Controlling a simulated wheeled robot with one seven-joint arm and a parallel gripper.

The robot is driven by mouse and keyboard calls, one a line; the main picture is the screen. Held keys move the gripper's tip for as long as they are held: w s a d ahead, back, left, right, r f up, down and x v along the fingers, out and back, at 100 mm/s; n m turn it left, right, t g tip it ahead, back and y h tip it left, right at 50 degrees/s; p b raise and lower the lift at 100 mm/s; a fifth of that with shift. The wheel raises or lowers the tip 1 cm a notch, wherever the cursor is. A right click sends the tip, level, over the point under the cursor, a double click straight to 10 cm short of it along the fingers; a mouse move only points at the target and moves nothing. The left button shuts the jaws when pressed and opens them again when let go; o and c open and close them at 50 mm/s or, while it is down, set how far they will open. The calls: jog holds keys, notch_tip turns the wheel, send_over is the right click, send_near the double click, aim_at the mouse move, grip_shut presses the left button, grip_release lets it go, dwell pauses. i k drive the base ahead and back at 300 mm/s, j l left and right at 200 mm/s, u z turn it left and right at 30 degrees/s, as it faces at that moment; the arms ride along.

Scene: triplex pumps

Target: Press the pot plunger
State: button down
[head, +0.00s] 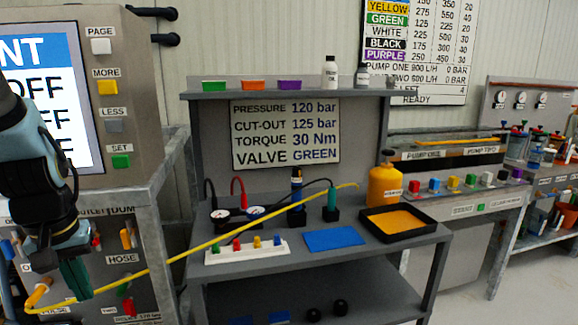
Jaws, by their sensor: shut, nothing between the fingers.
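An orange pot (385,187) with a small label stands upright at the back right of the grey bench. A small dark top (388,157) sits on it, which looks like its plunger; whether it is up or down is too small to tell. My gripper (77,292) hangs at the lower left, in front of the panel marked HOSE. Its teal fingers point down and are shut and empty. It is far to the left of the pot and apart from it.
The grey bench (270,268) holds a white rack (247,252) with coloured pegs, a blue mat (334,239), a black tray (425,232) with an orange inside, and gauges. A long yellow hose or rod (200,248) crosses between my gripper and the bench. A grey console (130,130) stands at left.

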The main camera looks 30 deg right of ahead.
aim_at(388, 153)
jog(key=k+l, duration=0.1)
jog(key=l, duration=0.35)
jog(key=k+l, duration=0.1)
jog(key=l, duration=0.3)
jog(key=k+l+u, duration=0.1)
jog(key=l, duration=0.35)
jog(key=k+l, duration=0.1)
jog(key=l, duration=0.3)
jog(key=k+l, duration=0.1)
jog(key=l, duration=0.35)
jog(key=k+l, duration=0.1)
jog(key=l, duration=0.3)
jog(key=u, duration=0.05)
